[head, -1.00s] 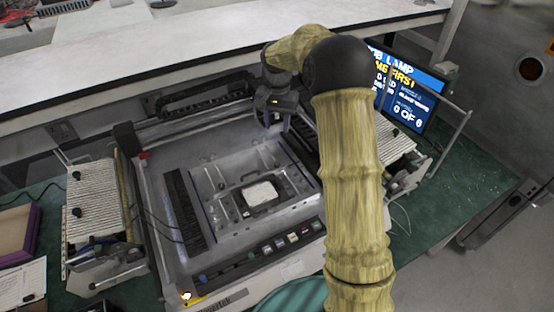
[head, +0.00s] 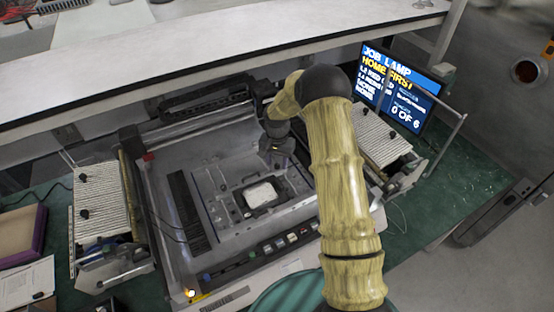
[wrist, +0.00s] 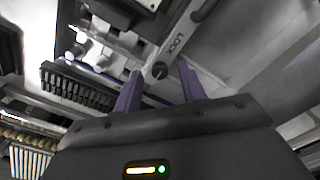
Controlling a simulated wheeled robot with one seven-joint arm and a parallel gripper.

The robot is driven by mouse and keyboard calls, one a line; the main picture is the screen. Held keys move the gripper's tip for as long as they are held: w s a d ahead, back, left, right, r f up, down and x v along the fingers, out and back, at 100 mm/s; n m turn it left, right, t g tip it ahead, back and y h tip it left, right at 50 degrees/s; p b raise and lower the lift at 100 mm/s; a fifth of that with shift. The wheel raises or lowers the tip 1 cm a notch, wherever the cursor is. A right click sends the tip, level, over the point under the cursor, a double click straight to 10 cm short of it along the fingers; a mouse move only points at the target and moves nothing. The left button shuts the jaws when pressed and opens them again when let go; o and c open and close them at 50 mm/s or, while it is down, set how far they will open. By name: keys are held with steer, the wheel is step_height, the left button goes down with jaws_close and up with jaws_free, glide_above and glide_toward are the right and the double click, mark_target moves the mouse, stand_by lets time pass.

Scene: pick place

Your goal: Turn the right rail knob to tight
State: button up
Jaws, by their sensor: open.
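My gripper (head: 277,158) is over the machine bed (head: 222,228) in the head view, near the upper right of the central plate. In the wrist view its two purple fingers (wrist: 160,90) are apart with nothing held between them. A small dark round knob (wrist: 160,70) with a slot mark shows between and beyond the fingertips, on a pale bar lettered LOCK. It looks apart from the fingers, but the gap is hard to judge. I cannot tell whether this is the right rail knob. In the head view my arm hides part of the machine's right side.
A slatted feeder (head: 378,136) stands right of the machine and another (head: 101,200) stands left. A lit screen (head: 400,88) stands at the back right, and a white shelf edge (head: 200,60) runs behind. A row of buttons (head: 270,247) lines the machine's front.

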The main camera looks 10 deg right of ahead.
steer(key=shift+f, duration=0.2)
steer(key=shift+c, duration=0.2)
jaws_close()
